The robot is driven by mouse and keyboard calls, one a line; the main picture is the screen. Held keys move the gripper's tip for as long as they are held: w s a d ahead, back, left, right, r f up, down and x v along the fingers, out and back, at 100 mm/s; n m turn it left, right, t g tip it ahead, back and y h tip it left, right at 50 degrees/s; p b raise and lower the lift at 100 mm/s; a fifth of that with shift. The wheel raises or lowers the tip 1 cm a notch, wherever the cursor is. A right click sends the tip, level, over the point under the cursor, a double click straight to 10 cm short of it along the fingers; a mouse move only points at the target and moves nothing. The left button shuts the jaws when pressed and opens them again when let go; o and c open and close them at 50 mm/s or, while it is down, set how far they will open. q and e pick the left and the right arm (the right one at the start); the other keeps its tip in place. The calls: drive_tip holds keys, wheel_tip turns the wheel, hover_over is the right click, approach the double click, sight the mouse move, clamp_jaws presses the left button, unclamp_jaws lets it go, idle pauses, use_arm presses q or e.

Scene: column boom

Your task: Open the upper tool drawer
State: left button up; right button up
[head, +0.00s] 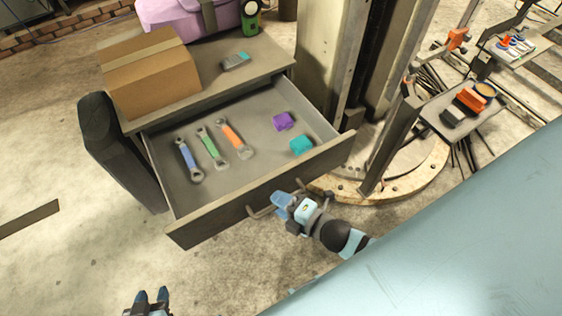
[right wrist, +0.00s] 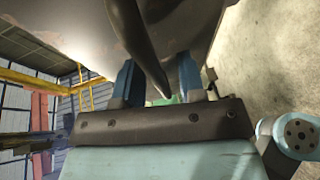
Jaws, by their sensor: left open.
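The upper tool drawer (head: 230,195) is pulled well out of the grey cabinet (head: 222,88), with its inside in plain view. Its bar handle (head: 259,212) is on the front panel and crosses the right wrist view (right wrist: 147,45) as a dark bar. My right gripper (head: 283,199) is at the handle. In the right wrist view its two blue fingers (right wrist: 157,78) stand on either side of the bar; whether they press on it I cannot tell. My left gripper (head: 151,296) is open and empty above the floor at the bottom left, apart from the drawer.
The drawer holds several wrenches (head: 209,147), a purple block (head: 283,121) and a teal block (head: 301,145). A cardboard box (head: 150,75), a small grey device (head: 235,61) and a pink bag (head: 190,17) are on the cabinet top. A column (head: 328,50) stands right of it.

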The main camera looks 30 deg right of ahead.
drive_tip(key=b+v, duration=0.1)
drive_tip(key=v, duration=1.3)
drive_tip(key=shift+w+r, duration=0.1)
drive_tip(key=shift+r, duration=0.05)
drive_tip(key=w+a+m+g+h+p, duration=0.3)
drive_tip(key=w+m+p, duration=0.4)
drive_tip(key=m, duration=1.2)
drive_tip(key=shift+a+g+h, duration=0.3)
drive_tip(key=shift+a, duration=0.05)
drive_tip(key=shift+r, duration=0.1)
